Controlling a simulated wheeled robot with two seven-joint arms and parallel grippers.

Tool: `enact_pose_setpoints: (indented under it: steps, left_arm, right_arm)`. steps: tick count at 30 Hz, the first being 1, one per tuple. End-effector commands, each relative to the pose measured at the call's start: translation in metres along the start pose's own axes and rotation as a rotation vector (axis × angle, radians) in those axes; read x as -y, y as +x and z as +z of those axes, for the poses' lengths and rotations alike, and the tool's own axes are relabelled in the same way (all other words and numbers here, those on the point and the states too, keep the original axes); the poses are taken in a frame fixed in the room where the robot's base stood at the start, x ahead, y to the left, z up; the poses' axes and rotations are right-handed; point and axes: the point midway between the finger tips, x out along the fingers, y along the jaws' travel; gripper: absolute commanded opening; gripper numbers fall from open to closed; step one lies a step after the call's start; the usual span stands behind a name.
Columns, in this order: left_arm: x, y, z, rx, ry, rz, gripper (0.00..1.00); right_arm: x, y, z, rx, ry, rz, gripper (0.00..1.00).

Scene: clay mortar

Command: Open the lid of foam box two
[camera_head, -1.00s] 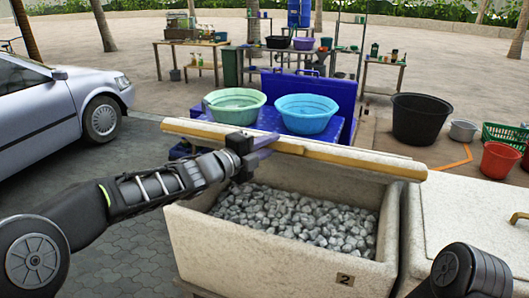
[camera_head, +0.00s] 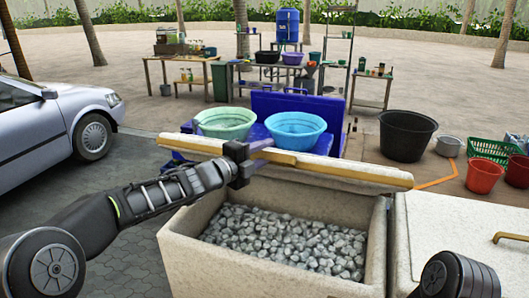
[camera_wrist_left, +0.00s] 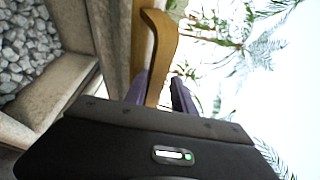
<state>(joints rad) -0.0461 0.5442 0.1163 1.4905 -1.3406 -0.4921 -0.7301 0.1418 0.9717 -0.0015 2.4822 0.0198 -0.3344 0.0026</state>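Foam box two (camera_head: 260,262) is a pale speckled box with its top open and grey stones inside. Its lid (camera_head: 355,172), pale with a tan edge, is raised and tilted above the box's far side, seen nearly edge-on. My left gripper (camera_head: 263,147) is at the middle of the lid's near face. In the left wrist view the lid's curved tan handle (camera_wrist_left: 160,50) lies between the two fingers of my left gripper (camera_wrist_left: 159,82), which look closed around it. Contact on both sides is hard to make out. My right gripper is out of view.
A closed pale box (camera_head: 450,235) with a brass handle stands close on the right. Behind the lid are a green bowl (camera_head: 226,122) and a blue bowl (camera_head: 296,130) on a blue surface. A black tub (camera_head: 407,135) and red buckets (camera_head: 484,174) stand farther right. A car is left.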

Motion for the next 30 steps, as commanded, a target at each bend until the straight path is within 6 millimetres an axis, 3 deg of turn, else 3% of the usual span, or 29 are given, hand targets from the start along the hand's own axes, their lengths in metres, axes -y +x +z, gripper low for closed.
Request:
enact_pose_setpoints:
  steps: [3,17,23,30]
  left_arm:
    - [0.0,0.0,0.0,0.0,0.0,-0.001,0.39]
    - [-0.002,-0.003,0.0,0.001,-0.001,0.002,0.39]
    - [-0.002,-0.026,0.002,0.003,0.0,-0.002,0.39]
    - [0.003,-0.066,0.002,0.004,0.004,-0.008,0.39]
  right_arm:
    - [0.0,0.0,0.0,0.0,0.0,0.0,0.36]
    - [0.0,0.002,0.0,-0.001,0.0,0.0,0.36]
    - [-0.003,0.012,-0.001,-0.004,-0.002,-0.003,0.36]
    - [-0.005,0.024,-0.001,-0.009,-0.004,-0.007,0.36]
